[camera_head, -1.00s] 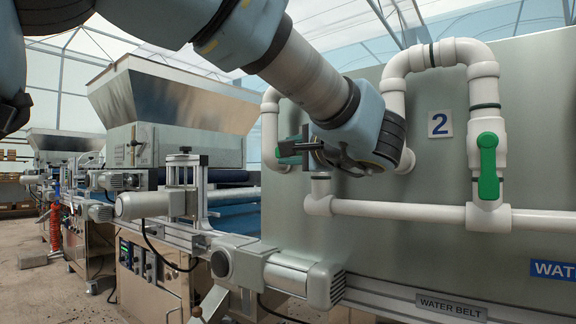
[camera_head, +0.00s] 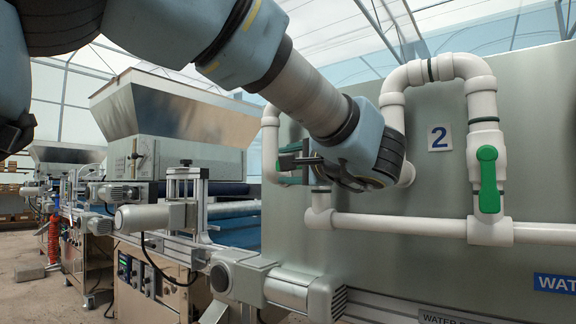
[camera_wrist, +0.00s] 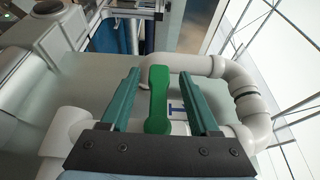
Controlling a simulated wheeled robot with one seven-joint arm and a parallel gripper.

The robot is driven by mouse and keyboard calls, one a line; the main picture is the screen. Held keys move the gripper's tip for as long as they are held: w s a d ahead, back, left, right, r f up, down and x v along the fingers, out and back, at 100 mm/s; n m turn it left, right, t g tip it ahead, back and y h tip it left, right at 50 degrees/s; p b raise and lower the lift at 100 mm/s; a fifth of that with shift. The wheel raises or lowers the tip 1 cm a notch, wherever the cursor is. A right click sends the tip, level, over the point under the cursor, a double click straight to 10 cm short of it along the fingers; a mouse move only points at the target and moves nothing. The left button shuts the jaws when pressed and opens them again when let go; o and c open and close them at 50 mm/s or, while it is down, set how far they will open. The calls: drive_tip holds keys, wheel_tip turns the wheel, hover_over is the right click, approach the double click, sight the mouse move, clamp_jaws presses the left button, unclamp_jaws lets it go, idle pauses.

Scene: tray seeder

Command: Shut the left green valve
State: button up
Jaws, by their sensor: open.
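The left green valve (camera_wrist: 158,100) shows in the wrist view as a green handle. It lies crosswise to its white pipe, which runs left to right in that view. My gripper (camera_wrist: 160,98) is open, with one teal finger on each side of the handle. Small gaps show between handle and fingers. In the head view my gripper (camera_head: 288,165) is at the left white pipe (camera_head: 270,140); it and my wrist hide most of the left valve there. The right green valve (camera_head: 488,180) has its handle upright, in line with its pipe.
The pipes stand in front of a grey-green panel (camera_head: 400,270) with a "2" label (camera_head: 439,137). A horizontal white pipe (camera_head: 400,228) runs below the valves. A hopper machine (camera_head: 170,120) and a motor housing (camera_head: 305,295) are at the left and below.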

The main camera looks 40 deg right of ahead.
drive_tip(key=s+a, duration=0.1)
drive_tip(key=s, duration=0.9)
drive_tip(key=shift+s+a, duration=0.25)
drive_tip(key=shift+s, duration=0.15)
drive_tip(key=shift+w+f, duration=0.1)
drive_tip(key=w+a+f+n+g+y, duration=0.3)
drive_tip(key=w+a+f+g+y, duration=0.45)
drive_tip(key=w+a+f, duration=1.2)
drive_tip(key=s+a+f+n+g+h, duration=0.25)
drive_tip(key=a+f+n+g, duration=0.25)
drive_tip(key=a+f+n, duration=0.45)
drive_tip(key=s+a+f+n+g+h, duration=0.1)
drive_tip(key=a+f+n+g+h, duration=0.4)
drive_tip(key=a+f, duration=0.8)
wheel_tip(320, 180, up, 30)
drive_tip(key=a+t+y+p, duration=0.1)
drive_tip(key=y+p, duration=0.1)
drive_tip(key=p, duration=2.6)
drive_tip(key=shift+s+a+r+n+p, duration=0.15)
drive_tip(key=shift+a+r+n+p, duration=0.05)
drive_tip(key=shift+a+n+p, duration=0.2)
